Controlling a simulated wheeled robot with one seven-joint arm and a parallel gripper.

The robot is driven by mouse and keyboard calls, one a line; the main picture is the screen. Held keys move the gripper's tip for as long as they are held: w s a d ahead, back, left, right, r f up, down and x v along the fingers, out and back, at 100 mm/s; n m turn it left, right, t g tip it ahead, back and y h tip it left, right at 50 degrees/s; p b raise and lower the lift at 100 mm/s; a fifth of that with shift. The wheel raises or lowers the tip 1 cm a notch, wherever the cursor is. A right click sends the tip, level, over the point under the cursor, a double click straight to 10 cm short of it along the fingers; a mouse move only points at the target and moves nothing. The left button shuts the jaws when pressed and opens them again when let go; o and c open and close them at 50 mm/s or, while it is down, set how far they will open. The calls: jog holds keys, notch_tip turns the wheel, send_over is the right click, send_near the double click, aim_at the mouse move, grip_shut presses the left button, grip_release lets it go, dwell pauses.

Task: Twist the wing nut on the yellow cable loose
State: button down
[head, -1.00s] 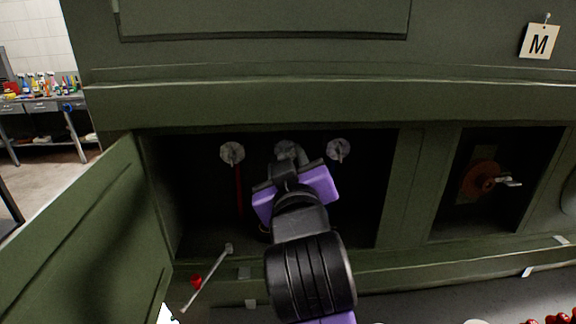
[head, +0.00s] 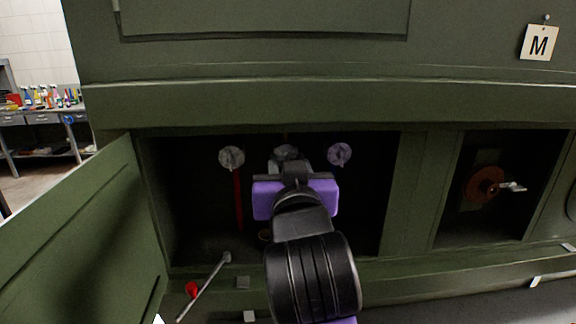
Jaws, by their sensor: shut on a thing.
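My gripper (head: 290,166) reaches into the open dark bay and is shut on the middle grey wing nut (head: 286,152), whose top shows just above the fingers. The cable below this nut is mostly hidden behind my purple and black wrist. A small yellowish bit (head: 264,236) shows low beside the wrist, too dark to tell more. A left wing nut (head: 231,157) sits above a red cable (head: 238,200). A right wing nut (head: 339,154) sits at the same height, with no cable clearly visible below it.
An open green door (head: 90,230) stands at the left of the bay. A thin rod (head: 205,285) and a red piece (head: 192,290) are at the lower left edge. A second bay at right holds a rust-coloured disc (head: 484,188) with a handle.

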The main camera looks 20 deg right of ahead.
jog(key=c, duration=1)
grip_release()
jog(key=shift+s, duration=0.1)
jog(key=b+v, duration=0.1)
jog(key=v, duration=0.6)
jog(key=shift+s+b, duration=0.25)
jog(key=shift+b, duration=0.05)
jog(key=shift+a, duration=0.1)
